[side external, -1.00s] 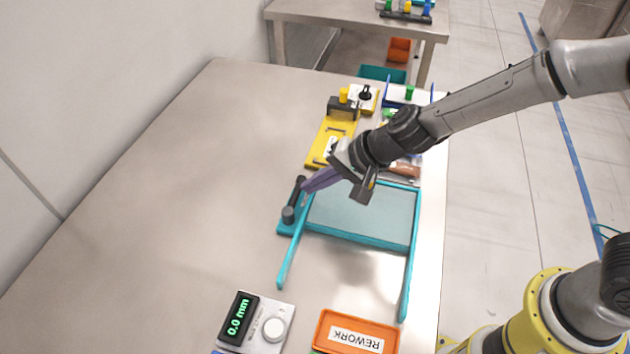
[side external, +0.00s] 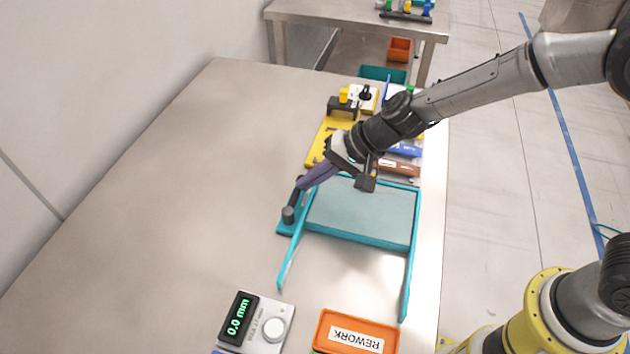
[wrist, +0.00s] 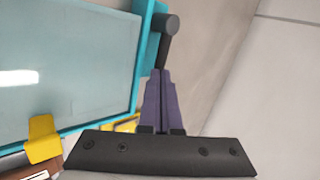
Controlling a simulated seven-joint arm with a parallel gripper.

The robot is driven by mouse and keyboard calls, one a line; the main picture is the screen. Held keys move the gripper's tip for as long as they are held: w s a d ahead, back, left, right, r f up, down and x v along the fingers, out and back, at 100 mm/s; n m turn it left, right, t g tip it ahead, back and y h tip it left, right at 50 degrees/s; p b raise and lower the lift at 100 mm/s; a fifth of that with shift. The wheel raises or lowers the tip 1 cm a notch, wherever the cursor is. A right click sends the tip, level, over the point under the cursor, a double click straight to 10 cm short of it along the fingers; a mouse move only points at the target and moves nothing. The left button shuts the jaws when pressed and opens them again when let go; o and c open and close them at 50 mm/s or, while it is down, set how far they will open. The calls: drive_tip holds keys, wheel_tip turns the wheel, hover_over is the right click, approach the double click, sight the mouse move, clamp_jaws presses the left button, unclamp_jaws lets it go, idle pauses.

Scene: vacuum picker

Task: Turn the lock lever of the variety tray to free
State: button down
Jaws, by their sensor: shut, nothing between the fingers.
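The variety tray appears to be the teal-framed tray (side external: 362,239) with a pale grey-blue panel; its teal rim also shows in the wrist view (wrist: 136,62). The dark lock lever (side external: 289,214) sits at its left corner, with a round upright knob at its near end. In the wrist view the lever's knob (wrist: 166,24) is just beyond my fingers. My gripper (side external: 301,185) has its purple fingers shut together and empty, the tips at the lever's far part. In the wrist view the fingertips (wrist: 160,73) overlap the lever's end; I cannot tell if they touch.
A yellow fixture (side external: 317,154) stands behind the tray. An orange REWORK bin (side external: 325,330) and a gauge reading 0.0 mm (side external: 270,312) are in front. Two teal rails (side external: 290,259) reach forward from the tray. The table's left side is clear.

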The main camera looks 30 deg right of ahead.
drive_tip(key=shift+w+n, duration=0.15)
drive_tip(key=shift+n, duration=0.15)
drive_tip(key=shift+w+a+n+g+y, duration=0.4)
drive_tip(key=shift+n+g, duration=0.3)
drive_tip(key=shift+n, duration=0.2)
drive_tip(key=shift+w+a+n+g+y, duration=0.25)
drive_tip(key=shift+w+n+g, duration=0.25)
drive_tip(key=shift+n+g, duration=0.3)
drive_tip(key=shift+w+a+n+g, duration=0.3)
drive_tip(key=shift+a+n+g, duration=0.25)
drive_tip(key=shift+n, duration=0.4)
drive_tip(key=shift+w+a+n+g, duration=0.35)
drive_tip(key=shift+n+g, duration=0.3)
drive_tip(key=shift+n, duration=0.3)
drive_tip(key=shift+w+a+n+g, duration=0.2)
drive_tip(key=shift+a+n+g, duration=0.65)
drive_tip(key=shift+n, duration=0.45)
drive_tip(key=shift+w+a+n+g+h, duration=0.1)
drive_tip(key=shift+a+n+g+h, duration=0.45)
drive_tip(key=shift+n+g, duration=0.5)
drive_tip(key=shift+a+n, duration=0.25)
drive_tip(key=shift+n, duration=0.3)
drive_tip(key=shift+a, duration=0.85)
idle(0.4)
